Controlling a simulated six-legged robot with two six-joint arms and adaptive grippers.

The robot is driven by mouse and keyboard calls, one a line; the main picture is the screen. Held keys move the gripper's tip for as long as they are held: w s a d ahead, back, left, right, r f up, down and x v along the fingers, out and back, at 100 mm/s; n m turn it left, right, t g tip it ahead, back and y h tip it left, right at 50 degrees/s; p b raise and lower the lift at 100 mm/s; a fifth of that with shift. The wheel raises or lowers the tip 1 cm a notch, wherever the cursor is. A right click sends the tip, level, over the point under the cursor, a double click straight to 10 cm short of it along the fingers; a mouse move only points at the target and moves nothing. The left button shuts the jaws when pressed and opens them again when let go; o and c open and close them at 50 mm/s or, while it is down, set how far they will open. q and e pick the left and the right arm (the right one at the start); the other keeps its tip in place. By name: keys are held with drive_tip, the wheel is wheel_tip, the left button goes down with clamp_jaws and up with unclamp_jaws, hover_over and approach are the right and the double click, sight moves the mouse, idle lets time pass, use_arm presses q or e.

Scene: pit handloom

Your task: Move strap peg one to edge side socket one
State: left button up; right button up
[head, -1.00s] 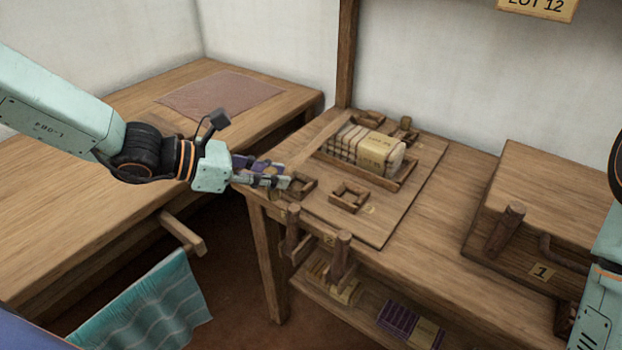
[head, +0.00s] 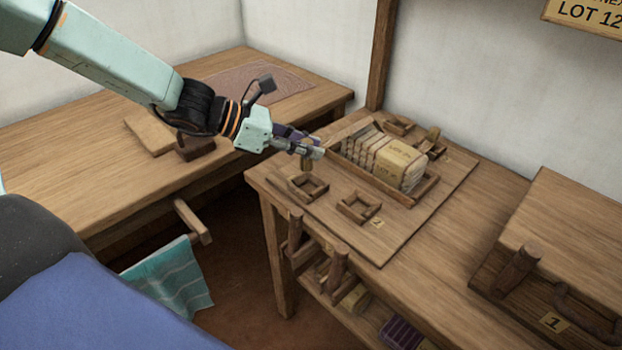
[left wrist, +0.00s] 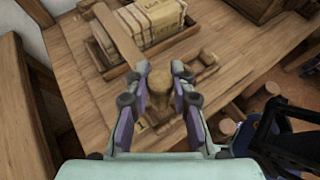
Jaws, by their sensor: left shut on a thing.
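My left gripper (head: 312,152) is shut on a short wooden strap peg (head: 307,164). The peg hangs down from the fingertips, just above the left of two square wooden sockets (head: 305,187) on the near edge of the board. In the left wrist view, the peg (left wrist: 159,88) stands between the two purple-padded fingers (left wrist: 160,76) and hides much of the socket below it. The right near-edge socket (head: 358,207), by a tag 2, looks empty. On the far side, one socket (head: 399,125) looks empty and another peg (head: 432,137) stands beside it. My right gripper is out of view.
A tray (head: 427,190) of strapped card bundles (head: 395,160) lies behind the near sockets. A box with a handle (head: 545,270) and tag 1 stands at right. A side table (head: 80,165) is at left.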

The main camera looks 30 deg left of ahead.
sight(308, 169)
use_arm(q)
drive_tip(key=shift+s+d+f+b, duration=0.1)
drive_tip(key=shift+d+f+b, duration=0.05)
drive_tip(key=shift+f, duration=0.3)
drive_tip(key=shift+s+d+f+b, duration=0.1)
drive_tip(key=shift+f+b, duration=0.05)
drive_tip(key=shift+f, duration=0.25)
wheel_tip(308, 169, down, 4)
drive_tip(key=shift+w+a+r+b, duration=0.1)
drive_tip(key=shift+a+b, duration=0.05)
drive_tip(key=shift+b, duration=0.8)
drive_tip(key=shift+f, duration=0.2)
drive_tip(key=shift+d+r, duration=0.2)
drive_tip(key=shift+a+f, duration=0.1)
drive_tip(key=shift+f, duration=0.15)
drive_tip(key=o, duration=1)
drive_tip(key=shift+r, duration=0.1)
drive_tip(key=shift+c, duration=0.2)
